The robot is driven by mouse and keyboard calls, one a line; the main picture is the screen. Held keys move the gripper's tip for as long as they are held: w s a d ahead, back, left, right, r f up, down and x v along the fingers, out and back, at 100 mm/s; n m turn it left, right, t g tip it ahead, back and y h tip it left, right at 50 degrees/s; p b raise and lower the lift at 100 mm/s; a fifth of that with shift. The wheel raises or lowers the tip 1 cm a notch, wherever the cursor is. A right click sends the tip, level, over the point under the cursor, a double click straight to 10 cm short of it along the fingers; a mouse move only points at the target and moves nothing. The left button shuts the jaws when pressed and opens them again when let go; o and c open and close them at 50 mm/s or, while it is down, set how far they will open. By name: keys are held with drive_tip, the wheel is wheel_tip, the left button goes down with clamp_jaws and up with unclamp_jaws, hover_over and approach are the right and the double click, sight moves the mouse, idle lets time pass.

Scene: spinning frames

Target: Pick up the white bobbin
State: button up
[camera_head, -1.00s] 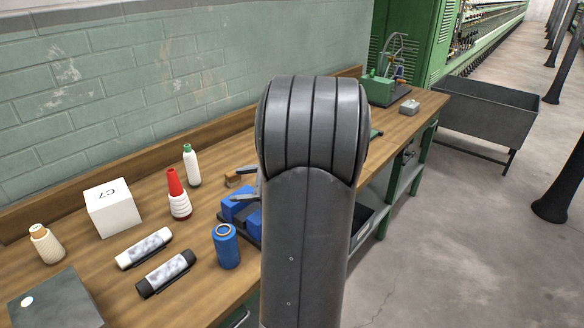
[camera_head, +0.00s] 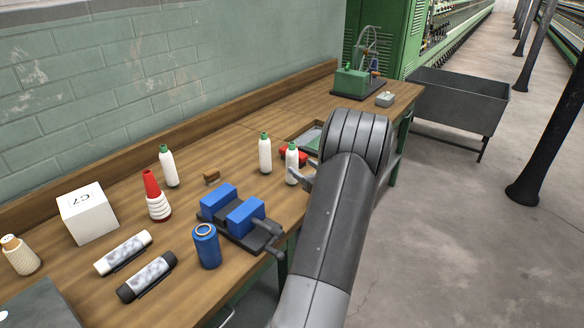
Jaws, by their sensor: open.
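Three white bobbins with green tops stand upright on the wooden bench. One white bobbin (camera_head: 291,164) is at my gripper, another white bobbin (camera_head: 265,155) stands just left of it, and a third white bobbin (camera_head: 170,168) stands farther left near the wall. My gripper (camera_head: 302,178) is open, its fingers pointing left at the right-hand bobbin. I cannot tell whether that bobbin is between the fingers or just beyond them. My arm hides the rest of the gripper.
A blue-jawed vise (camera_head: 232,214) stands left of my gripper at the bench's front edge. A red object (camera_head: 292,154) lies behind the right-hand bobbin. A blue spool (camera_head: 206,247), a red-and-white cone (camera_head: 156,197) and a white box (camera_head: 87,214) stand farther left.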

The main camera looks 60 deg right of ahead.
sight(296, 164)
drive_tip(key=x, duration=0.6)
drive_tip(key=shift+w+a, duration=0.1)
drive_tip(key=shift+a, duration=0.25)
drive_tip(key=shift+c, duration=0.2)
drive_tip(key=c, duration=1.1)
